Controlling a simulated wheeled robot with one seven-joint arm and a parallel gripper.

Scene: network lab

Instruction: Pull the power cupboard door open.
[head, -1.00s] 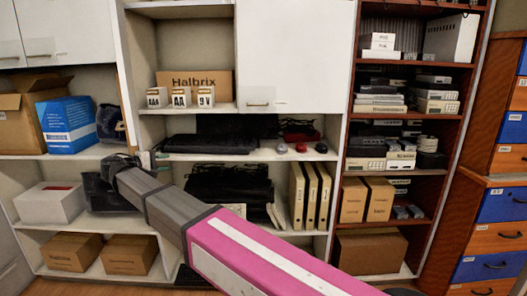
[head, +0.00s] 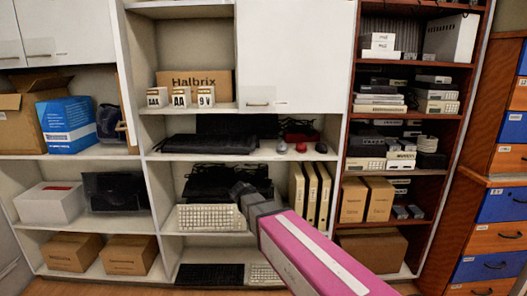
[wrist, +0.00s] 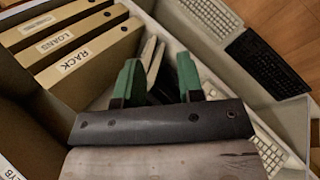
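A closed white cupboard door (head: 295,55) with a small handle (head: 258,104) at its lower left is at the top middle of the head view. More white doors (head: 62,30) with handles are at the top left. No label shows which one is the power cupboard. My gripper (wrist: 157,80) shows two green fingers spread apart in the wrist view, with nothing clearly held between them. In the head view my arm ends in front of the middle lower shelves, well below the white door; its fingers are hidden there.
White binders (head: 310,195) stand just right of my arm's end, labelled in the wrist view (wrist: 70,65). Keyboards (head: 210,217) lie on the shelves near it. A brown rack (head: 350,150) of devices and blue-orange drawers (head: 505,205) stand at right.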

